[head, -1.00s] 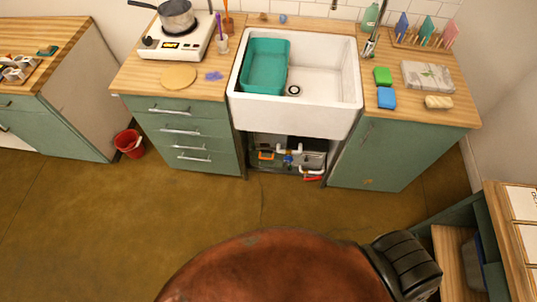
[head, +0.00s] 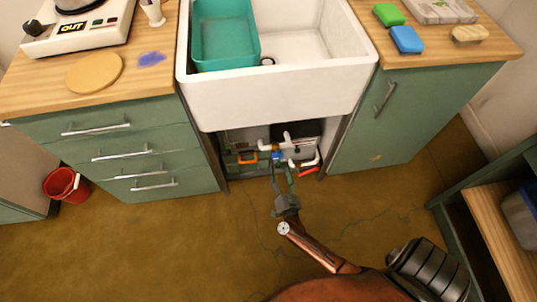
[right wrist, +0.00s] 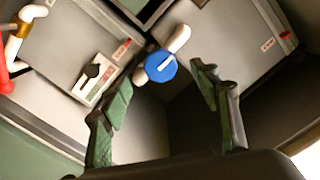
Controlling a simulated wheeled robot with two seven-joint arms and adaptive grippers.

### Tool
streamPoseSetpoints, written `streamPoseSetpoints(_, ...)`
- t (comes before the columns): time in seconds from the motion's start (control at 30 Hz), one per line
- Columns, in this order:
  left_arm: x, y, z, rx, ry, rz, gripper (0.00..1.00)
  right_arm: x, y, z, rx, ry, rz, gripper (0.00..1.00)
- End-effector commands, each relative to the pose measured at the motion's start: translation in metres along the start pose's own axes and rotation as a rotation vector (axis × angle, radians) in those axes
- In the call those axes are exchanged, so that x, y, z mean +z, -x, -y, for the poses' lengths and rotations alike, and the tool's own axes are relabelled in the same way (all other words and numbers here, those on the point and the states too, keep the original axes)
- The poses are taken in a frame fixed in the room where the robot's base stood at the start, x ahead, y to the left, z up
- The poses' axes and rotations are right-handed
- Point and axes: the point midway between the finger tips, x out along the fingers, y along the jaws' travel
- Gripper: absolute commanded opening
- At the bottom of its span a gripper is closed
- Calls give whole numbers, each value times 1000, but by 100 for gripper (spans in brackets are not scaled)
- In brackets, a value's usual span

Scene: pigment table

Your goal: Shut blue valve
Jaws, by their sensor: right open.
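The blue valve (head: 277,155) is a small round blue knob on the white pipework in the open bay under the sink. In the right wrist view the blue valve (right wrist: 161,66) shows face-on, with a white pointer mark slanting across it. My right gripper (head: 283,180) is at the front of the bay, reaching toward the valve. In the right wrist view the right gripper (right wrist: 161,80) is open, with one green-padded finger on each side of the knob in the picture. Contact with the valve cannot be made out. My left gripper is out of view.
An orange handle (head: 246,158) is left of the blue valve and a red handle (head: 308,171) is right of it. The white sink (head: 270,95) overhangs the bay. Drawers (head: 130,152) and a cupboard door (head: 400,115) flank it. The floor in front is clear.

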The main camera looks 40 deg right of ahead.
Motion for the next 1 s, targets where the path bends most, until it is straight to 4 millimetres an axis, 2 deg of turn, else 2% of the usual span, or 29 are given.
streamPoseSetpoints(0.17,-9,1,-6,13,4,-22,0,-2,-12,-1,27,-36,-34,56)
streamPoseSetpoints(0.33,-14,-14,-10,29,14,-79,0,-3,-35,-1,26,-36,-37,56)
streamPoseSetpoints(0.6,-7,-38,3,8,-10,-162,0,-3,-73,-3,27,-35,-34,56)
streamPoseSetpoints(0.8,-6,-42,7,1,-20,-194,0,-5,-85,-2,26,-36,-33,56)
streamPoseSetpoints(1.0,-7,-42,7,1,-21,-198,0,-6,-86,-1,26,-36,-34,56)
